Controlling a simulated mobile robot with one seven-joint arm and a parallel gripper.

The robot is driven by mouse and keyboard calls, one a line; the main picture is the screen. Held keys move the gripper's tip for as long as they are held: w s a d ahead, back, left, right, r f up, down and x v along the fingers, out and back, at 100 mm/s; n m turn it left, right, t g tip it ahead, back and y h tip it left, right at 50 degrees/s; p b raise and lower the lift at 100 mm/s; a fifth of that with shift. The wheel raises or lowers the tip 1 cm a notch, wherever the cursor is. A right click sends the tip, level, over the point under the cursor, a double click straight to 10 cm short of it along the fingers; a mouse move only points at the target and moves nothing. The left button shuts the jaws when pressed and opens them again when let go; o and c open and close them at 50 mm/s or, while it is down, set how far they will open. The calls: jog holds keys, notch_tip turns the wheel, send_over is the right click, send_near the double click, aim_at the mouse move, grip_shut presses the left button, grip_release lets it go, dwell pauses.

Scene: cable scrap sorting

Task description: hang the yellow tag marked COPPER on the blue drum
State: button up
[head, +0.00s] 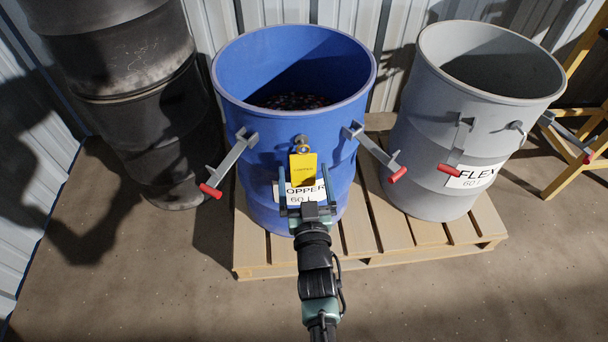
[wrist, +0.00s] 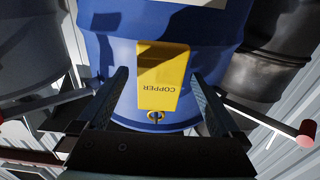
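The yellow tag marked COPPER (head: 303,168) hangs upright against the front of the blue drum (head: 262,120), its top eyelet at a small hook (head: 301,140) below the rim. The tag also shows upside down in the wrist view (wrist: 163,80), with its eyelet end at the bottom. My gripper (head: 304,171) is open in front of the drum. Its fingers stand wide on either side of the tag, with gaps on both sides, and hold nothing. How far the eyelet sits over the hook is hard to tell. The drum's white COPPER label is partly hidden behind my gripper.
A grey drum labelled FLEX (head: 415,140) shares the wooden pallet (head: 405,236) at right. Red-tipped clamp levers (head: 228,165) (head: 378,153) stick out beside the tag. A black drum (head: 125,90) stands at left, a yellow frame (head: 570,165) at far right. The front floor is clear.

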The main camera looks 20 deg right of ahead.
jog(key=shift+s+a+r+p, duration=0.15)
jog(key=shift+s+p, duration=0.45)
jog(key=shift+p, duration=0.05)
jog(key=r+p+v, duration=0.1)
jog(key=p+v, duration=0.4)
jog(key=v, duration=0.7)
jog(key=w+r+n+t, duration=0.15)
jog(key=w+r, duration=0.45)
jog(key=r, duration=1.1)
jog(key=w+r+m+t, duration=0.1)
jog(key=w+r+t, duration=0.35)
jog(key=r, duration=1.15)
jog(key=s+a+r+n+t+y+p, duration=0.15)
jog(key=s+a+r, duration=0.25)
jog(key=r, duration=0.7)
jog(key=s+a+r+t+y+p, duration=0.15)
jog(key=s+a+r, duration=0.35)
jog(key=r, duration=0.6)
jog(key=s+a+r+n+t+y, duration=0.15)
jog(key=s+a+r, duration=0.25)
jog(key=r, duration=0.8)
notch_tip(320, 180, up, 33)
jog(key=p, duration=3.3)
jog(key=shift+w+a+g+y+p, duration=0.15)
jog(key=shift+w+g+y+p, duration=0.05)
jog(key=shift+g+y+p, duration=0.2)
